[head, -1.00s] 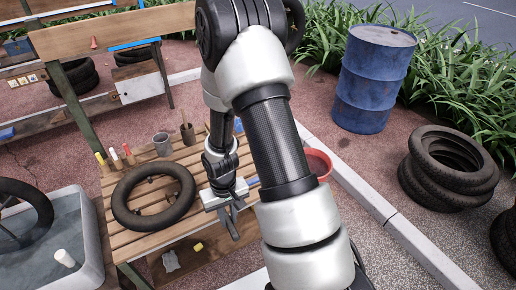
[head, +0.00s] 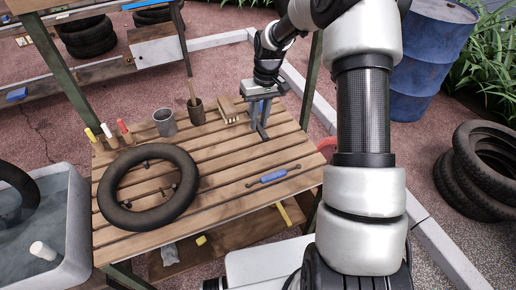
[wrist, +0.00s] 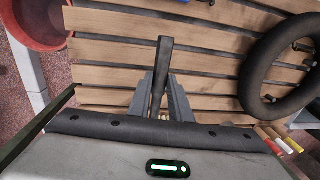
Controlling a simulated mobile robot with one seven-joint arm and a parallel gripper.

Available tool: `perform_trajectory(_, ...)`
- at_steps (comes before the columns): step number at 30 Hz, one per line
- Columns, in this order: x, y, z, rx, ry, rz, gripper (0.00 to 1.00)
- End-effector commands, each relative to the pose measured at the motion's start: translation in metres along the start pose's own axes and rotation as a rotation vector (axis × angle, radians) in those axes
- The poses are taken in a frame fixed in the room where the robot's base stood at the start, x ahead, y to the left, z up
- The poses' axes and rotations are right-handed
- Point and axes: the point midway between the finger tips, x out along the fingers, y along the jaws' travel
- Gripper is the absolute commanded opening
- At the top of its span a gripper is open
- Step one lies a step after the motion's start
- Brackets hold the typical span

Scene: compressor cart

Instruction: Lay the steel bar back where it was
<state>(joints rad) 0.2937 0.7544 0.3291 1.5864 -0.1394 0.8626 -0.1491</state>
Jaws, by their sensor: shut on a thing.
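My gripper (head: 259,116) is over the back right part of the slatted wooden table (head: 215,205), pointing down. In the wrist view its fingers (wrist: 161,98) are shut on the dark grey steel bar (wrist: 163,60). The bar sticks out beyond the fingertips. In the head view a short end of the bar (head: 263,132) shows below the fingers, close to the slats. I cannot tell whether it touches the table. The rest of the bar is hidden by the gripper.
Farther left are a brown pot (head: 197,116) and a grey cup (head: 165,127). A tyre (head: 112,205) lies at left, a blue-handled tool (head: 273,176) in front. The slats between are clear.

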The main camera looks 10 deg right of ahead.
Motion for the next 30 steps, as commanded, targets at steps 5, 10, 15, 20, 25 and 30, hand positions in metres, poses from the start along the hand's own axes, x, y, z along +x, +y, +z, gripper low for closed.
perform_trajectory(5, 0.035, 0.004, 0.001, -0.003, -0.004, -0.002, 0.0)
perform_trajectory(10, 0.051, 0.006, 0.0, -0.002, -0.001, -0.001, 0.0)
perform_trajectory(15, 0.069, 0.008, 0.001, -0.001, -0.003, -0.001, 0.0)
perform_trajectory(20, 0.088, 0.01, 0.0, 0.0, -0.001, -0.001, 0.0)
perform_trajectory(25, 0.088, 0.011, 0.0, -0.001, 0.001, 0.0, 0.0)
perform_trajectory(30, 0.093, 0.011, 0.0, -0.001, 0.0, 0.0, 0.0)
